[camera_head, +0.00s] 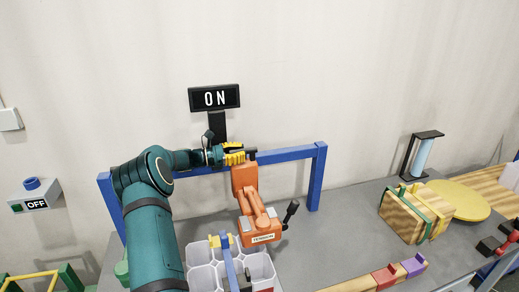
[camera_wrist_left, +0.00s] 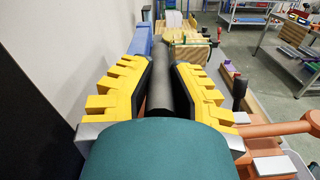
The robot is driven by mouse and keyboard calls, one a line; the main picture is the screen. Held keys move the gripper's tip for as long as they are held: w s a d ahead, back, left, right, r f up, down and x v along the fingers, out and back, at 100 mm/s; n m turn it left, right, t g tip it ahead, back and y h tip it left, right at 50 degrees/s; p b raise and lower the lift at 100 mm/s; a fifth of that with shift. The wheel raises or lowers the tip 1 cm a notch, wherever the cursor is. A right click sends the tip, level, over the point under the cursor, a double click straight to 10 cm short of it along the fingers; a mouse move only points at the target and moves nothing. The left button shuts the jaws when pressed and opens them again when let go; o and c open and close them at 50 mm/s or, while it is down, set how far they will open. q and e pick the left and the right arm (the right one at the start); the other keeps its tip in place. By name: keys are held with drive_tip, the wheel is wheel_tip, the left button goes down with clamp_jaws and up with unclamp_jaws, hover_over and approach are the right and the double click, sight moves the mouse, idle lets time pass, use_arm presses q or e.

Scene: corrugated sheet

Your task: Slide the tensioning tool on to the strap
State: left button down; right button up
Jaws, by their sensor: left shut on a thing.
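The orange tensioning tool (camera_head: 246,181), with a label on its lower body, is at the blue rail over the grey bench. My left gripper (camera_head: 234,155) is shut at its upper end. In the left wrist view, the yellow fingers of my left gripper (camera_wrist_left: 160,88) lie on both sides of the tool's black round handle (camera_wrist_left: 160,92); part of the orange body (camera_wrist_left: 272,130) shows at right. My right gripper is not in view.
The blue rail frame (camera_head: 318,180) stands behind the tool, with white bins (camera_head: 200,252) below. A wooden bar with red and purple blocks (camera_head: 385,276) lies front right. The bench between tool and block is clear.

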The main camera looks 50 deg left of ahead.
use_arm(q)
drive_tip(key=shift+f+v, duration=0.15)
drive_tip(key=shift+v, duration=0.8)
drive_tip(key=shift+f+v, duration=0.15)
drive_tip(key=shift+v, duration=0.8)
drive_tip(key=c, duration=0.8)
unclamp_jaws()
drive_tip(key=shift+s+a, duration=0.1)
drive_tip(key=shift+c, duration=0.2)
drive_tip(key=shift+r, duration=0.15)
wheel_tip(320, 180, up, 10)
